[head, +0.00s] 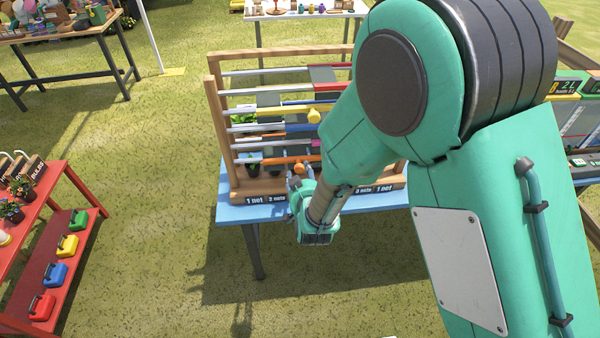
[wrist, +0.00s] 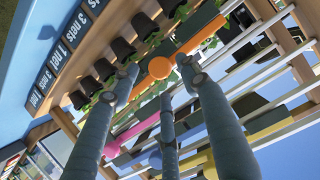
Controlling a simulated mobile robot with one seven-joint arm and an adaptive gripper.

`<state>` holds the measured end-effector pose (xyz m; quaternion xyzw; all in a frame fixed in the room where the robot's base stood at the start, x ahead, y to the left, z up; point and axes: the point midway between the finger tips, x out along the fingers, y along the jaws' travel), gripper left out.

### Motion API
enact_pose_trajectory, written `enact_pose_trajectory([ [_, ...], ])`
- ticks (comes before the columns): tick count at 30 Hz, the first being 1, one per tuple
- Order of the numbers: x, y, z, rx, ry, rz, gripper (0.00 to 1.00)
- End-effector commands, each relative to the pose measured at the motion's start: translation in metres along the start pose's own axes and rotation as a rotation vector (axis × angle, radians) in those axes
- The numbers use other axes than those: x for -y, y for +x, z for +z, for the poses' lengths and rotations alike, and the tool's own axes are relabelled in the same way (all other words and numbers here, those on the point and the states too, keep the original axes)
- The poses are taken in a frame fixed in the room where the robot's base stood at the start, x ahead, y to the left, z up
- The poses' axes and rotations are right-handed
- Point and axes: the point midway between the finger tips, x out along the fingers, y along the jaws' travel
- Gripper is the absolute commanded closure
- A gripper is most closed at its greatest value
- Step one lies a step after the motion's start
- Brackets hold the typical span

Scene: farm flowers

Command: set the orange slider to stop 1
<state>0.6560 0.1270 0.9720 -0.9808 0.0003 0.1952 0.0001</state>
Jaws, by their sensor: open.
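The orange slider (head: 300,166) is a bar with a round knob on the lowest rail of a wooden rack, left of the rack's middle. In the wrist view its orange knob (wrist: 159,67) lies just beyond and between my fingertips; I cannot tell whether they touch it. My gripper (head: 300,184) is open at the front of the rack, with its fingers also in the wrist view (wrist: 160,84). A label strip (head: 266,199) along the rack's base reads "1 net" and "2 nets" at the left; my arm hides part of it.
Above are a yellow slider knob (head: 314,116) and a pink slider (wrist: 133,132) on other rails. Dark pots with plants (wrist: 123,50) stand behind the orange slider. The rack stands on a blue table (head: 232,211). A red shelf (head: 45,245) is at the left, with grass between.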

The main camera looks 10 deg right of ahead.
Motion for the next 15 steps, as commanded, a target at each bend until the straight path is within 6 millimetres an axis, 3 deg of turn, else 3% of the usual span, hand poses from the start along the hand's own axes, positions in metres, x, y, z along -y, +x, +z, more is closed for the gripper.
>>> enact_pose_trajectory([
  [6,0.0,0.025,0.001,0.0,0.0,0.0,0.54],
  [15,0.0,0.038,0.0,0.0,0.0,0.0,0.54],
])
